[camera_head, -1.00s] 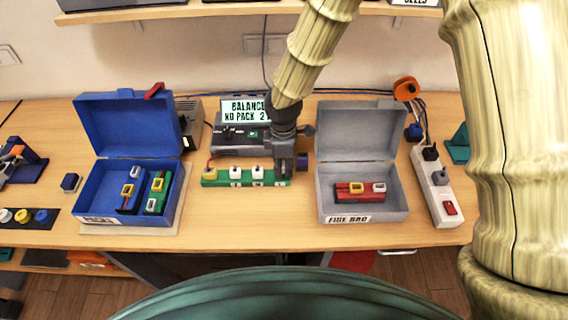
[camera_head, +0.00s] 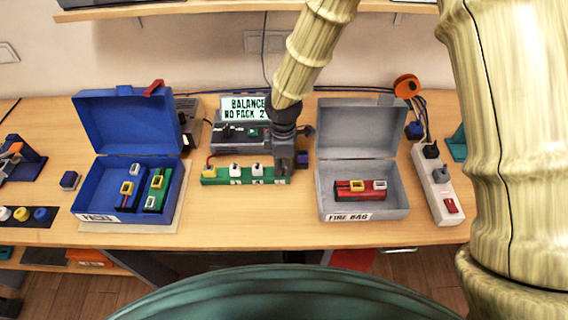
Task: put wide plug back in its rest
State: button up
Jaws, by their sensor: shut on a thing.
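The green rest strip (camera_head: 222,180) lies on the table in front of the charger. A yellow plug (camera_head: 209,171) sits at its left end, with two white plugs (camera_head: 235,170) further along it. My gripper (camera_head: 284,174) points straight down at the right end of the strip. It is shut on the wide plug, which is mostly hidden by the fingers. I cannot tell whether the plug touches its rest.
The charger (camera_head: 228,138) with a lit display stands behind the strip. An open blue case (camera_head: 128,125) with packs is at left. An open grey case (camera_head: 355,130) holding a red pack (camera_head: 348,194) is close at right. A white power strip (camera_head: 440,190) lies beyond.

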aim_at(283, 163)
jog(key=shift+f, duration=0.55)
jog(key=o, duration=0.9)
notch_tip(283, 163, up, 12)
dwell(0.5)
